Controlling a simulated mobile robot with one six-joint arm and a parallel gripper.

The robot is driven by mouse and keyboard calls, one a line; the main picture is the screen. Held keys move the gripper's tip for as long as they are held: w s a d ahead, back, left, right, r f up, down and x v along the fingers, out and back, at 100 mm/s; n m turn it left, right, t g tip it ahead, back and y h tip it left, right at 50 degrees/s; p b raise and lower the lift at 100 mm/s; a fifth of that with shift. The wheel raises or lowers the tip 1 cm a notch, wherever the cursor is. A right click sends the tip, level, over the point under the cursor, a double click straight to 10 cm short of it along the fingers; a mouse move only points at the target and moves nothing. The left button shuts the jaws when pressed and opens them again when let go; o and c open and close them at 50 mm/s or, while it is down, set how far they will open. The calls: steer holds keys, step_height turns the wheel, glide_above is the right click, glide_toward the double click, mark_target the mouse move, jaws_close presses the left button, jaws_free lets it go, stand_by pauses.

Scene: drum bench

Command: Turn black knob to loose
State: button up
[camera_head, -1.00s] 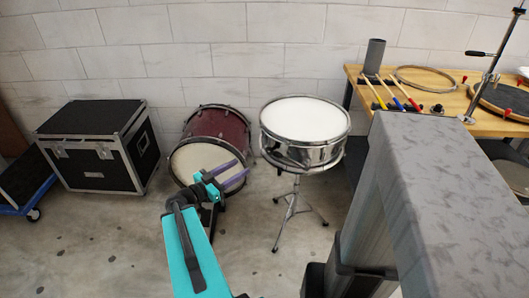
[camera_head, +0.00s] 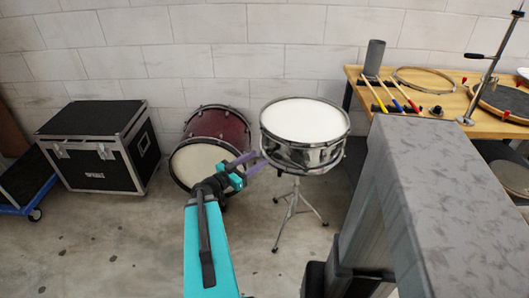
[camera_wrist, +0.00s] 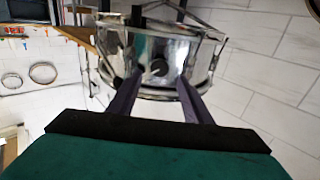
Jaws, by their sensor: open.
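A chrome snare drum (camera_head: 318,157) with a white head stands on a stand; it also shows in the wrist view (camera_wrist: 205,70). A small round black knob (camera_wrist: 158,67) shows on its shell in the wrist view, framed between my finger tips. In the head view I cannot make this knob out. My gripper (camera_head: 257,163) has purple fingers, spread apart and empty, pointing at the drum's left side. In the wrist view, the fingers (camera_wrist: 158,88) lie to either side of the knob. I cannot tell how far the tips are from the shell.
A maroon bass drum (camera_head: 217,128) lies behind my gripper. A black case (camera_head: 97,145) stands at the left. The wooden bench (camera_head: 450,100) at the right holds sticks, a hoop (camera_head: 425,79) and a small black part (camera_head: 436,110). Bare floor lies in front.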

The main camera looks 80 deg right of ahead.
mark_target(268, 152)
steer(key=shift+p+x, duration=0.3)
steer(key=shift+x, duration=2.05)
steer(key=c, duration=1)
steer(key=shift+w+d, duration=0.15)
steer(key=shift+d, duration=0.1)
steer(key=shift+c, duration=0.2)
steer(key=shift+o, duration=0.2)
steer(key=shift+a, duration=0.2)
steer(key=shift+n+b, duration=0.3)
steer(key=shift+a+f+b, duration=0.1)
steer(key=shift+f+b, duration=0.05)
steer(key=shift+b, duration=0.25)
steer(key=shift+n, duration=0.3)
